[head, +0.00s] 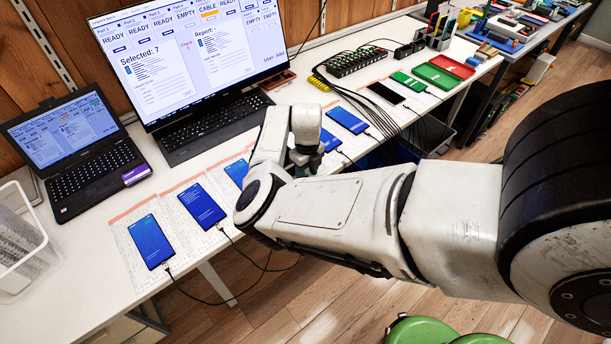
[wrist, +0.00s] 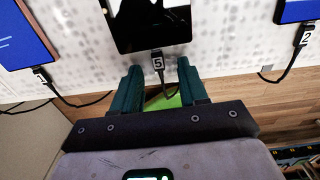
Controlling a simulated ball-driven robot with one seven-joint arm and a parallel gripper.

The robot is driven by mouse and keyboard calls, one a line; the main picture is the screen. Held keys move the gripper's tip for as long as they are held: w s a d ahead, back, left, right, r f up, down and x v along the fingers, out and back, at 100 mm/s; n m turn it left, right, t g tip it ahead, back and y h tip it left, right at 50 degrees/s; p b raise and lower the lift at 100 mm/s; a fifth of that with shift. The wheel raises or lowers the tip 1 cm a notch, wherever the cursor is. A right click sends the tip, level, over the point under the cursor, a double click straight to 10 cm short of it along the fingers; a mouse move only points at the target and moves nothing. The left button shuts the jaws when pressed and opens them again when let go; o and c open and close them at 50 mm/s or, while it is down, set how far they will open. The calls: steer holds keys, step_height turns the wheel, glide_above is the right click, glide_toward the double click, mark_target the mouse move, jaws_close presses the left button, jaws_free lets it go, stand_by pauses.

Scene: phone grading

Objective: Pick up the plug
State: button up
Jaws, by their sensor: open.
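A black plug labelled 5 (wrist: 158,62) is at the lower edge of a phone with a dark screen (wrist: 150,22) in the wrist view. Its tip meets the phone's edge, and its black cable runs down between my fingers. My gripper (wrist: 158,70) is open, with one teal finger on each side of the plug and a gap on both sides. In the head view my arm hides this plug and most of the gripper.
Another plugged-in phone (wrist: 22,38) lies to the left, and a plug labelled 2 (wrist: 304,36) is to the right. In the head view, a laptop (head: 90,178), monitor and cable hub (head: 355,61) stand on the white table. Cables hang over its front edge.

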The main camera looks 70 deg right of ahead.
steer(key=shift+f, duration=0.15)
stand_by(0.3)
jaws_close()
